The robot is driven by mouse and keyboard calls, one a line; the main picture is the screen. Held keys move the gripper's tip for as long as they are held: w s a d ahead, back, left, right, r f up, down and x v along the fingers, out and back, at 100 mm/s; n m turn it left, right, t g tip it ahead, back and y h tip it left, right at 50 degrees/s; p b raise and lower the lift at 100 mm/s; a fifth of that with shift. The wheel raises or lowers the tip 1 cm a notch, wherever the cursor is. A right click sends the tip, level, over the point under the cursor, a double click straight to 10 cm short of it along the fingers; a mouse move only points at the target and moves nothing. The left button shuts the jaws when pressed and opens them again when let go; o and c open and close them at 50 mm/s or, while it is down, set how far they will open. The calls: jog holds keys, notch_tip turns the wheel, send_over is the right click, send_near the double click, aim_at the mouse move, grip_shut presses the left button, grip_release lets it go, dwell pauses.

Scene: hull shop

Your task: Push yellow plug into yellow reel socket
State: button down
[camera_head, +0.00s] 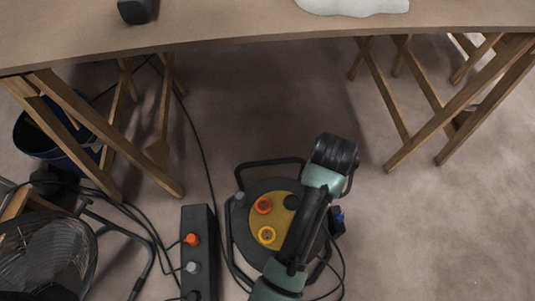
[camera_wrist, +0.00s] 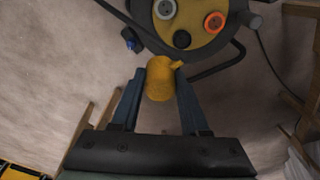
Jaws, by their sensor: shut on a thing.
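The yellow plug (camera_wrist: 160,80) is between my gripper's fingers (camera_wrist: 155,92) in the wrist view, and the gripper is shut on it. The cable reel (camera_head: 250,187) stands on the floor in the head view, with a yellow face plate. The yellow-ringed socket (camera_head: 267,235) is on the near left of this plate, beside my arm. A red-orange-ringed socket (camera_head: 263,205) and a black round part (camera_head: 291,202) are farther back. The reel's edge (camera_wrist: 146,22) shows at the top of the wrist view, apart from the plug. My fingers are hidden in the head view.
A black box (camera_head: 198,250) with an orange and a grey plug stands left of the reel. A fan (camera_head: 45,262), cables and a blue bucket (camera_head: 40,140) are farther left. A trestle table (camera_head: 230,30) spans the back. Floor is clear at right.

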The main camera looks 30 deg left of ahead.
jog(key=m, duration=0.2)
send_over(268, 234)
notch_tip(268, 234, down, 14)
jog(key=shift+s+a+b, duration=0.1)
jog(key=shift+s+b, duration=0.05)
jog(key=shift+b, duration=0.2)
jog(key=shift+f, duration=0.1)
notch_tip(268, 234, down, 6)
jog(key=b, duration=0.6)
jog(key=shift+r, duration=0.2)
jog(key=shift+r+p, duration=0.1)
jog(key=shift+p, duration=0.7)
dwell(1.1)
jog(key=shift+f+b, duration=0.4)
jog(key=shift+f, duration=0.25)
dwell(0.3)
jog(key=shift+c, duration=1.6)
grip_release()
